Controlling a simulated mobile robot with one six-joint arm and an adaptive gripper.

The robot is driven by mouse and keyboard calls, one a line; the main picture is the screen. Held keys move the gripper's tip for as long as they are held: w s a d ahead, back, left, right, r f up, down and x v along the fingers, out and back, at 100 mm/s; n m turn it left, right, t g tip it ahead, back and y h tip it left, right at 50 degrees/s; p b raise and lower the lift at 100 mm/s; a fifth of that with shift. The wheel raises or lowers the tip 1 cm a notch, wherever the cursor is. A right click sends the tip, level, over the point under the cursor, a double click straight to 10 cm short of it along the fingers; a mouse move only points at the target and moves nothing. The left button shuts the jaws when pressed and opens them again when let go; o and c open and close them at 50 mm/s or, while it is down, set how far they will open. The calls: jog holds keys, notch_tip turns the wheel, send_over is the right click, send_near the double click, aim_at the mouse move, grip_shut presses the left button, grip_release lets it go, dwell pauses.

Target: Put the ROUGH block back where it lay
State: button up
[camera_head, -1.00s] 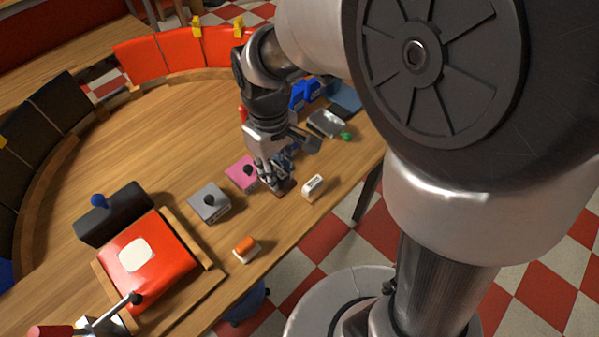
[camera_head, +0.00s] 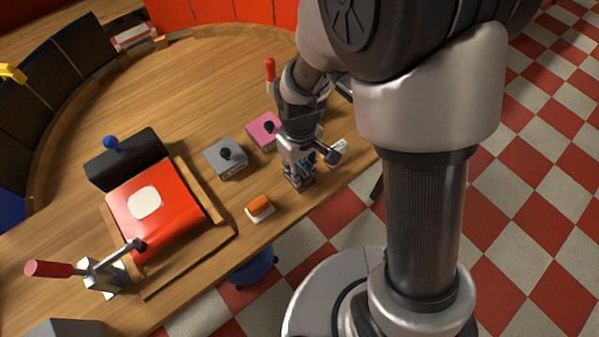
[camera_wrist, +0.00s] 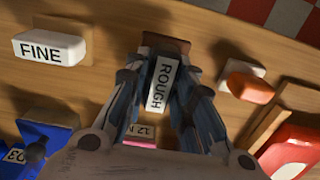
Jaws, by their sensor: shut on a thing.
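The ROUGH block shows in the wrist view as a white label face (camera_wrist: 162,84) reading "ROUGH", with a brown part at its far end. My gripper (camera_wrist: 163,90) is shut on it, one finger on each side. In the head view my gripper (camera_head: 300,180) points down near the table's front edge, between the orange-topped block (camera_head: 260,207) and the white FINE block (camera_head: 341,147). The ROUGH block is mostly hidden there by the fingers. I cannot tell whether it touches the table.
The FINE block (camera_wrist: 50,48) lies left in the wrist view, the orange-topped block (camera_wrist: 248,84) right. A pink box (camera_head: 264,131) and a grey box (camera_head: 224,157), both with black knobs, stand behind. A red-covered board (camera_head: 165,225) and red-handled clamp (camera_head: 50,268) are left.

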jog(key=shift+f, duration=1.1)
jog(key=shift+f+b, duration=0.2)
jog(key=shift+b, duration=0.2)
jog(key=o, duration=1)
jog(key=shift+r, duration=0.15)
